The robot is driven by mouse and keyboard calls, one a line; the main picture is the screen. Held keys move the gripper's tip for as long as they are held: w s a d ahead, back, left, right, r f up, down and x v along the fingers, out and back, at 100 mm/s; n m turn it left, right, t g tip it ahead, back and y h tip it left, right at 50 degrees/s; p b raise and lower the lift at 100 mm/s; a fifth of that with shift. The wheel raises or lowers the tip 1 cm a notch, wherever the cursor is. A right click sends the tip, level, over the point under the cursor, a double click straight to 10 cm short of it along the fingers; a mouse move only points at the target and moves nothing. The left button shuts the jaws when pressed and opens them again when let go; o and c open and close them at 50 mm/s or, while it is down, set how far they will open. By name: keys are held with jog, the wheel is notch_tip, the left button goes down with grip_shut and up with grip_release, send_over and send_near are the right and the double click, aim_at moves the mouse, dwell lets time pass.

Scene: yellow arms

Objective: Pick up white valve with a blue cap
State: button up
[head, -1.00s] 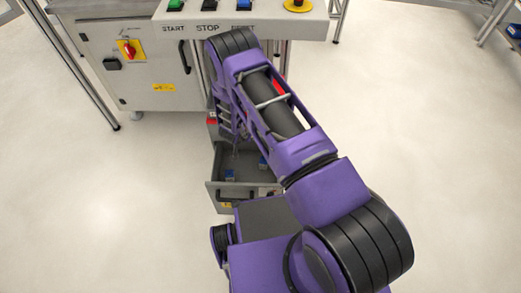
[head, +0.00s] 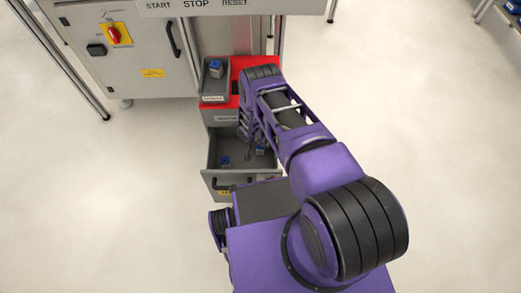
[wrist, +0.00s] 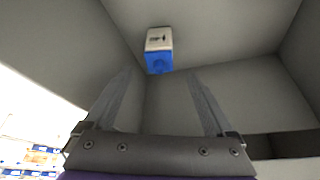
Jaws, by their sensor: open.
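A white valve with a blue cap (wrist: 159,50) lies inside a grey drawer, ahead of my fingertips in the wrist view. My gripper (wrist: 160,82) is open and empty, its two fingers spread to either side below the valve and apart from it. In the head view the open drawer (head: 214,183) holds small blue-topped pieces, one at the left (head: 225,161) and one at the right (head: 260,149) beside my arm. Which of them the wrist view shows, I cannot tell. My arm hides part of the drawer's right side.
A grey bin (head: 206,87) on the red cabinet top (head: 240,66) holds another blue-and-white piece (head: 216,69). The drawer walls (wrist: 60,60) rise close around my gripper. A machine with a control panel (head: 190,8) stands behind.

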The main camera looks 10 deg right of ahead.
aim_at(260, 148)
jog(key=b+x, duration=0.2)
jog(key=x, duration=0.3)
jog(key=shift+f, duration=0.2)
jog(key=shift+r, duration=0.1)
grip_shut()
